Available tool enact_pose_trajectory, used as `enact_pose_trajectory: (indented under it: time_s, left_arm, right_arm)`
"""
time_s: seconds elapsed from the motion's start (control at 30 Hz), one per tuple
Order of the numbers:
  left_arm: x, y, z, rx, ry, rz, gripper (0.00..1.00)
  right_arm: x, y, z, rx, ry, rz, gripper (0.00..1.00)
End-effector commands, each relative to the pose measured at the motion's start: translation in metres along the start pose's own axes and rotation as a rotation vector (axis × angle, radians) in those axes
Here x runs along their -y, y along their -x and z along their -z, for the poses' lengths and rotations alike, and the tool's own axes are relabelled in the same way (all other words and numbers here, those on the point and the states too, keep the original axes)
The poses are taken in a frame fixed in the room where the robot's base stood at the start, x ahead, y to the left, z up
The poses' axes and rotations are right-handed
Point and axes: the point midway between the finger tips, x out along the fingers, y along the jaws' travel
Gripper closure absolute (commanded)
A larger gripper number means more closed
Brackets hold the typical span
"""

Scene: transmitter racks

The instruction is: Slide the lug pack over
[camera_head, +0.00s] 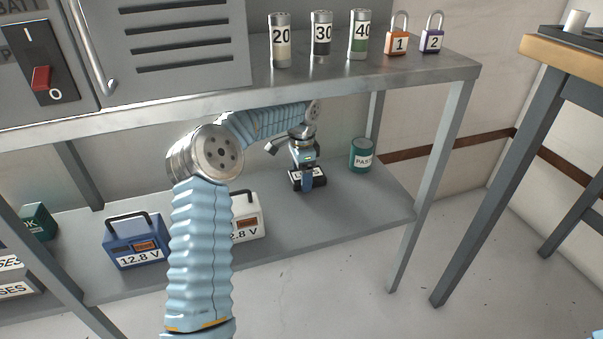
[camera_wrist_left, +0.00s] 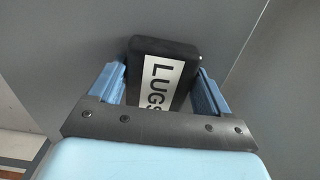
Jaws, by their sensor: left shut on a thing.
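The lug pack (camera_head: 296,179) is a small black box with a white label, on the lower shelf (camera_head: 345,205) toward its right part. In the left wrist view the lug pack (camera_wrist_left: 160,70) shows the letters LUGS. My left gripper (camera_head: 307,180) reaches in under the upper shelf and is shut on the lug pack, with one blue finger on each side of it in the left wrist view (camera_wrist_left: 163,88). I cannot tell whether the pack rests on the shelf or is just above it. My right gripper is not in view.
A green paste can (camera_head: 361,155) stands right of the pack. A white battery (camera_head: 247,215) and a blue battery (camera_head: 136,241) stand to the left. The upper shelf (camera_head: 400,73) overhangs my arm and carries cylinders and two padlocks. Bare shelf lies around the pack.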

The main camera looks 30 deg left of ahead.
Motion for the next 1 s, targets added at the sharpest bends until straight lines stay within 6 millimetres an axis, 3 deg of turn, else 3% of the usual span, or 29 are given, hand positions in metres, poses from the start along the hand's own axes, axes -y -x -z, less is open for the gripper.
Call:
enact_pose_trajectory:
  time_s: [0.27, 0.3, 0.43, 0.77, 1.0]
  left_arm:
    - [0.0, 0.0, 0.0, 0.0, 0.0, 0.0, 0.58]
    - [0.0, 0.0, 0.0, 0.0, 0.0, 0.0, 0.2]
    - [0.0, 0.0, 0.0, 0.0, 0.0, 0.0, 0.0]
    - [-0.001, 0.004, 0.001, 0.0, 0.0, 0.001, 0.0]
    - [-0.008, 0.031, 0.004, 0.001, -0.002, 0.002, 0.0]
  right_arm:
    - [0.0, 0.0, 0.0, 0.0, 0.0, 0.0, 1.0]
    - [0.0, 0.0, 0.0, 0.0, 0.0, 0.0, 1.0]
    - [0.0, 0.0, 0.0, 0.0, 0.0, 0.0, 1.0]
    - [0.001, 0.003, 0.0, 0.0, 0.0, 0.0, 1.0]
    - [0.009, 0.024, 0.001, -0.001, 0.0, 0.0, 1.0]
